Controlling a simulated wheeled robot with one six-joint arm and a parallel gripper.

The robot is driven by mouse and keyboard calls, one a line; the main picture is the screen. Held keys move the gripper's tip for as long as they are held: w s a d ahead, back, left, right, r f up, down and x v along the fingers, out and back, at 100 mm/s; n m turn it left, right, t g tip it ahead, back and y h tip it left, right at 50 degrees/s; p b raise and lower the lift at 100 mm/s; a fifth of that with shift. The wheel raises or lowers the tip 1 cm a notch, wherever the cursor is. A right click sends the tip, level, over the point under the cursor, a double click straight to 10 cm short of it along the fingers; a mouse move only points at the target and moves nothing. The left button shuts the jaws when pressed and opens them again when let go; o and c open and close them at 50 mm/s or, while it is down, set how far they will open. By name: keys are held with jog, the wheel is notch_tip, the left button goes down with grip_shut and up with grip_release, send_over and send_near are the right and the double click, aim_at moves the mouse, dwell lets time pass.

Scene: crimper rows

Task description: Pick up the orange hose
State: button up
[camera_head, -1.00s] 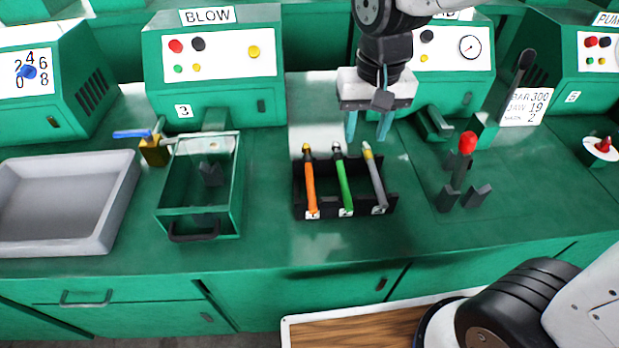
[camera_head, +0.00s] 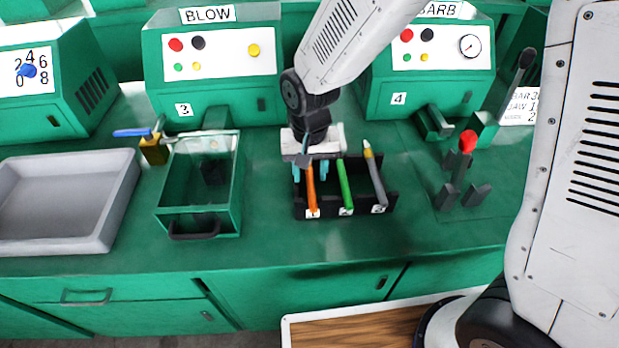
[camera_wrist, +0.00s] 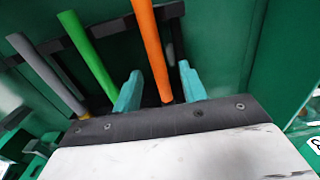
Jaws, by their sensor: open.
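The orange hose (camera_head: 311,189) lies in the leftmost slot of a black rack (camera_head: 327,212) on the green bench, beside the label 1. Its far end is hidden under my gripper (camera_head: 310,168) in the head view. My gripper is open and low over the far part of the rack. In the wrist view the orange hose (camera_wrist: 152,48) runs between the two teal fingers (camera_wrist: 160,88), with a gap on each side. The green hose (camera_head: 344,187) and the grey hose (camera_head: 375,178) lie in the slots to the right.
A green open-topped box (camera_head: 238,205) with a black handle stands left of the rack, and a grey tray (camera_head: 112,238) is farther left. A red-topped fixture (camera_head: 467,143) stands to the right. Machine housings line the back.

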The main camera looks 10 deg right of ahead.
jog(key=shift+f, duration=0.4)
jog(key=shift+c, duration=0.3)
grip_shut()
jog(key=shift+r, duration=0.15)
